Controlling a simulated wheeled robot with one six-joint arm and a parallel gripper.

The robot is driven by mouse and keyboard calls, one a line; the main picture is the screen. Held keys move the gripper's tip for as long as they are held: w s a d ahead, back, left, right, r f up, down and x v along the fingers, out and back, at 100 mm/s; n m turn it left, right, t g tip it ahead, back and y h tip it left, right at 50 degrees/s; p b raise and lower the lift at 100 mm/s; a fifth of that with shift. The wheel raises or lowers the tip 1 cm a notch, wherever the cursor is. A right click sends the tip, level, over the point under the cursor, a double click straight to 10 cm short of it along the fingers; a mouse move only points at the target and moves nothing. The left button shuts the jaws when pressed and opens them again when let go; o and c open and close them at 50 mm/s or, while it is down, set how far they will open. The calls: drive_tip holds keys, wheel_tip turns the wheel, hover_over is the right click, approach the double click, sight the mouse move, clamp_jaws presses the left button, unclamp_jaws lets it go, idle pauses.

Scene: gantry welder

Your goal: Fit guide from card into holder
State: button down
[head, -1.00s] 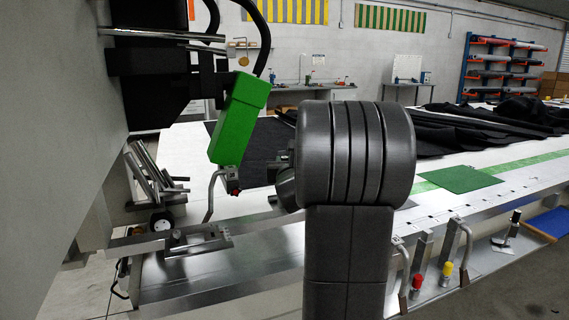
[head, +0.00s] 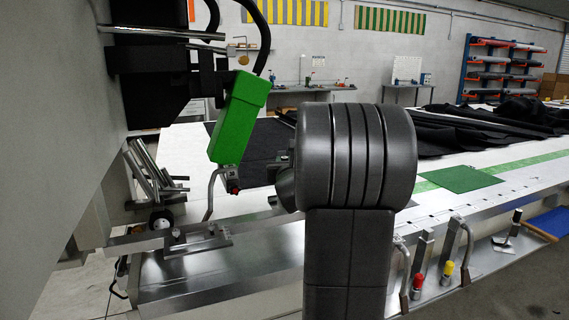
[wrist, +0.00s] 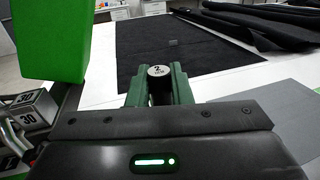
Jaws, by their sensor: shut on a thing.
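My gripper (wrist: 160,90) shows in the wrist view with two green fingers. It is shut on a small dark cylinder (wrist: 160,72) with a pale round top marked "2", which I take to be the guide. The top faces my camera; its lower part is hidden between the fingers. In the head view my own arm hides the gripper and the held piece. Neither the holder nor the card can be identified for certain. A green box-shaped head (head: 240,118) hangs from the welder, with a bent grey tube and a red-tipped part (head: 233,186) below it.
The green head (wrist: 50,38) stands close at left in the wrist view, above metal blocks marked "30" (wrist: 30,116). Black fabric (wrist: 195,50) lies on the white table.

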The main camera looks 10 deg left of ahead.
drive_tip(key=shift+f+b, duration=2)
drive_tip(key=shift+b, duration=0.2)
drive_tip(key=shift+f, duration=0.2)
